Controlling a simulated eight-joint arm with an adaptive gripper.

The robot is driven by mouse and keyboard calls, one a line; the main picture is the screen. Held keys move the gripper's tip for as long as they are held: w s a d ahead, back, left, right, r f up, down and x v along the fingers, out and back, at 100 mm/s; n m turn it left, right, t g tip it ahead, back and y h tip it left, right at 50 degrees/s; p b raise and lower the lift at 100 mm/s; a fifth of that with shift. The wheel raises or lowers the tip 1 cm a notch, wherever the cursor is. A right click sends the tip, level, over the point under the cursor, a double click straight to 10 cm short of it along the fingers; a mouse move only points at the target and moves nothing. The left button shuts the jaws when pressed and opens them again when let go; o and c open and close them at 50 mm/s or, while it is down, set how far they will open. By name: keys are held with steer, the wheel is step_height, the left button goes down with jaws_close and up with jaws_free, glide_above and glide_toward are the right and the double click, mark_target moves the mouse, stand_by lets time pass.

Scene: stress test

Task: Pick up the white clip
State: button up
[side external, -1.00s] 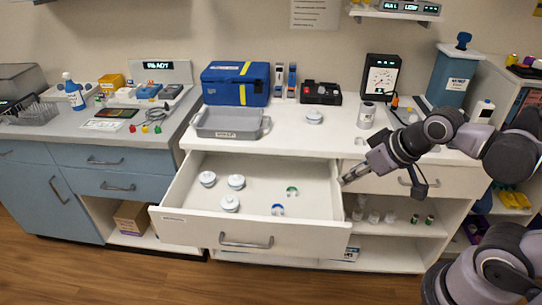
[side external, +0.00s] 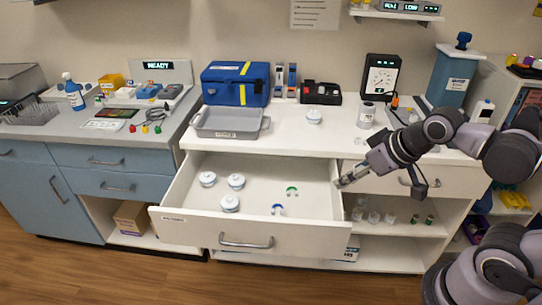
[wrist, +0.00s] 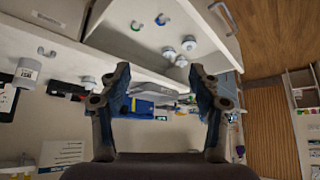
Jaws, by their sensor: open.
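A small white C-shaped clip (side external: 360,141) lies on the white counter, close behind my arm in the side view. A white open-ring shape (wrist: 46,52) at the left of the wrist view looks like the same clip. My gripper (side external: 339,184) is by the drawer's right wall, lower than the counter and to the left of the clip. In the wrist view my gripper (wrist: 160,72) has its fingers wide apart with nothing between them. The clip is outside the fingers.
The open drawer (side external: 190,228) holds a green clip (side external: 292,190), a blue clip (side external: 278,208) and three white round containers (side external: 230,203).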

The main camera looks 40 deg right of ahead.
steer(key=m+g+h, duration=0.3)
steer(key=m+g, duration=0.1)
steer(key=m, duration=0.6)
glide_above(361, 138)
steer(key=s+a, duration=0.3)
step_height(361, 138, down, 2)
steer(key=shift+x, duration=5.15)
steer(key=shift+s+a, duration=0.15)
steer(key=c, duration=0.8)
